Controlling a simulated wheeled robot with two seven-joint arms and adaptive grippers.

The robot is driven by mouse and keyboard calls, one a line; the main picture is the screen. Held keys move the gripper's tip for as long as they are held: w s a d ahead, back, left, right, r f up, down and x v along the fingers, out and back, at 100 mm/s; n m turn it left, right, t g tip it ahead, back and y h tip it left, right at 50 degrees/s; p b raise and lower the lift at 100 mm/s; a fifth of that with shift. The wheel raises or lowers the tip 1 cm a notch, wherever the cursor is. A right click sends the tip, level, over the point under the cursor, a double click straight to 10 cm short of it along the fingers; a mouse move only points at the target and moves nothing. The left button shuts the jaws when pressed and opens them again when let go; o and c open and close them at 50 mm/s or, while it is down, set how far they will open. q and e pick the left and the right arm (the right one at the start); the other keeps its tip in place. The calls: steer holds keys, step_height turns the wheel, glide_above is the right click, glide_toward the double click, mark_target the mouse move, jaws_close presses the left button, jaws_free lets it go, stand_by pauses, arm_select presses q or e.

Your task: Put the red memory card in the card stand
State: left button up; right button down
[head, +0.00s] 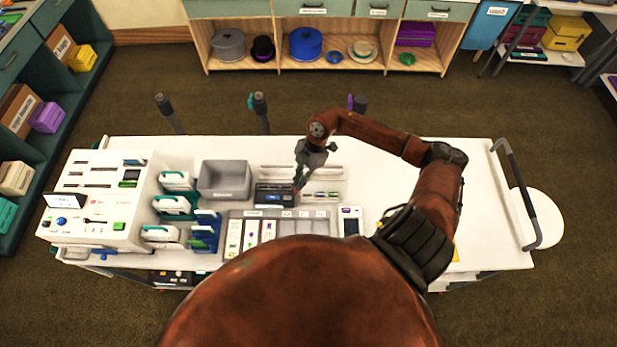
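My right gripper (299,184) points down over the middle of the white cart, at the right end of a dark slotted box (272,196). A small red bit shows at its fingertips; it may be the red memory card, but it is too small to tell whether the fingers hold it. A pale rack (329,173) with small coloured pieces in front of it lies just right of the gripper. I cannot tell for certain which of these is the card stand. My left gripper is not in view.
A grey bin (223,180) and several teal and white devices stand left of the gripper. A white panel machine (98,200) fills the cart's left end. A grey tray (234,219) with cards lies in front. The cart top (487,205) is bare at right.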

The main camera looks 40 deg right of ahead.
steer(key=shift+s+d+f+m+t+h+b, duration=0.2)
steer(key=shift+d+f+m+t+b, duration=0.35)
steer(key=shift+f+m, duration=0.6)
steer(key=shift+s+d+f+m+t+h+b, duration=0.2)
steer(key=shift+d+f+m+t+b, duration=0.4)
steer(key=shift+m, duration=1)
steer(key=shift+s+d+f+m+t+h+b, duration=0.2)
steer(key=shift+d+f+m+t+b, duration=0.35)
steer(key=shift+f+m, duration=0.65)
steer(key=shift+d+r, duration=0.1)
steer(key=shift+r, duration=0.05)
steer(key=shift+f, duration=0.35)
steer(key=shift+f+b, duration=0.7)
steer(key=shift+f, duration=0.35)
steer(key=c, duration=2.6)
jaws_free()
steer(key=shift+c, duration=0.2)
